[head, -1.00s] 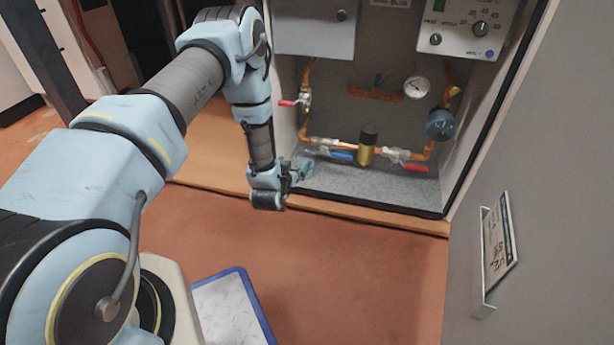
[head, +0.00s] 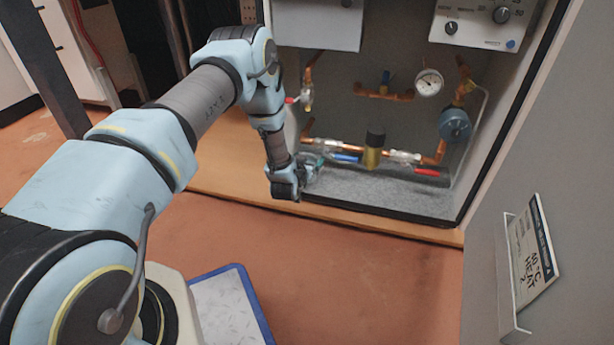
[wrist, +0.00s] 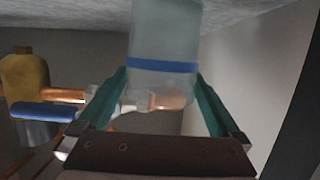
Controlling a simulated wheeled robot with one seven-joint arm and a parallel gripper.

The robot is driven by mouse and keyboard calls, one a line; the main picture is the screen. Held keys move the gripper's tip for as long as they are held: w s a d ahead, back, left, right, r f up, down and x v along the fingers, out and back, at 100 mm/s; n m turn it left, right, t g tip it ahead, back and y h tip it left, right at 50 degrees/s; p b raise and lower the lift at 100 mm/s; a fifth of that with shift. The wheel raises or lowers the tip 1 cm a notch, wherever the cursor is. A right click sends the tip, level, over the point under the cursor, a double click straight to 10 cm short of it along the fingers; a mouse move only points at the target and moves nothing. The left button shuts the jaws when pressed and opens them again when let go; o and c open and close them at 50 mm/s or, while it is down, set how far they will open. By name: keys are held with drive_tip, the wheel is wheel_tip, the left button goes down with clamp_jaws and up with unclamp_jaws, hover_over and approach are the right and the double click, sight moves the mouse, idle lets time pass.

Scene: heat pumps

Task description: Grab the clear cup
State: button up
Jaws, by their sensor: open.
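The clear cup (wrist: 163,48), see-through with a blue band, shows in the wrist view, standing between my gripper's fingers. The wrist picture appears upside down, with the grey floor of the cabinet at the top. My gripper (wrist: 160,82) is open, with one teal finger on each side of the cup. I cannot tell whether either finger touches it. In the head view my gripper (head: 314,163) is low at the left front of the cabinet, and I cannot make out the cup there.
Copper pipes with a blue-handled valve (head: 346,158), a red-handled valve (head: 428,172) and a brass fitting (head: 373,152) stand right of my gripper. The cabinet's side wall (wrist: 245,60) is close to the cup. A grey panel with a sign (head: 533,252) stands at the right.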

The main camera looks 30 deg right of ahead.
drive_tip(key=shift+x, duration=1)
drive_tip(key=c, duration=1.4)
drive_tip(key=shift+c, duration=0.2)
drive_tip(key=shift+r, duration=0.15)
drive_tip(key=shift+r+p, duration=0.55)
drive_tip(key=shift+r, duration=0.25)
drive_tip(key=s+a+p, duration=0.6)
drive_tip(key=s+a, duration=0.6)
drive_tip(key=s, duration=0.1)
drive_tip(key=shift+f, duration=0.15)
